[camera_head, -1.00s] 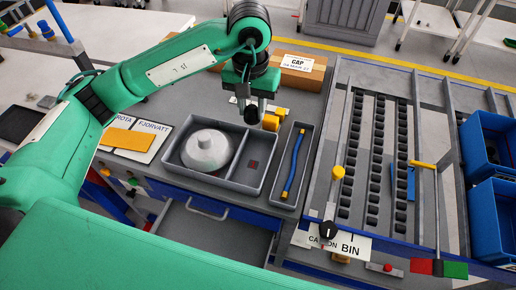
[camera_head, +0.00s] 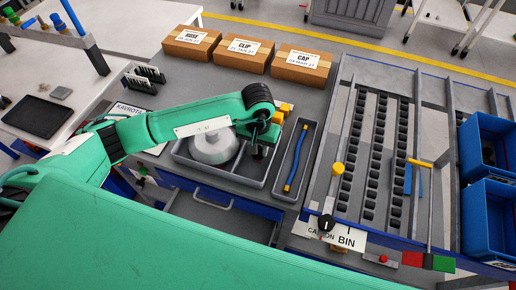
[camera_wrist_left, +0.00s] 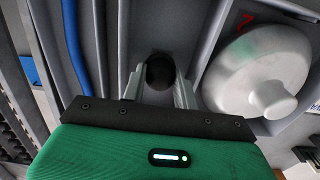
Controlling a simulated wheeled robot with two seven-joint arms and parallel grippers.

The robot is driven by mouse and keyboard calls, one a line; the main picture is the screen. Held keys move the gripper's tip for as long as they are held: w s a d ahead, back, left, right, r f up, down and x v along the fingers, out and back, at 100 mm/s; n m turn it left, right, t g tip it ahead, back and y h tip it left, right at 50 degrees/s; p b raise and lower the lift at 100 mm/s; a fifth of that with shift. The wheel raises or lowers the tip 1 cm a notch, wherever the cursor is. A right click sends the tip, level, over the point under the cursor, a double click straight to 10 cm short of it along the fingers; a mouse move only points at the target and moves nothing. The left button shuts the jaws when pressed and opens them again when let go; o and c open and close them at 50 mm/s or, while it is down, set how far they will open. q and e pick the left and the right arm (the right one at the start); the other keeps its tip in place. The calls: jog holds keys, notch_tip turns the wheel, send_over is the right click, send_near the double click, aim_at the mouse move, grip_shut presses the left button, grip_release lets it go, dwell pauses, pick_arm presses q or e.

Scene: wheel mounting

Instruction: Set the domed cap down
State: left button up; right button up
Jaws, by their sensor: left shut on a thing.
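My left gripper (camera_head: 258,153) points down over the right compartment of the grey tray (camera_head: 232,178). It is shut on the dark, round domed cap, seen between the fingers in the left wrist view (camera_wrist_left: 160,72). Whether the cap touches the tray floor cannot be told. In the head view the arm hides much of the compartment. A pale grey domed part with a knob on top (camera_head: 212,148) sits in the left compartment, left of my gripper; it also shows in the left wrist view (camera_wrist_left: 258,72). My right gripper is not in view.
A narrow tray with a blue hose (camera_head: 295,160) stands just right of the grey tray. Cardboard boxes labelled HOSE (camera_head: 192,47), CLIP (camera_head: 242,57) and CAP (camera_head: 301,70) stand behind. A roller rack (camera_head: 375,165) and blue bins (camera_head: 490,215) are at the right.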

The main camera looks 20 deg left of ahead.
pick_arm(q)
notch_tip(320, 180, down, 2)
jog(key=shift+f, duration=0.2)
jog(key=o, duration=0.9)
jog(key=shift+r, duration=0.1)
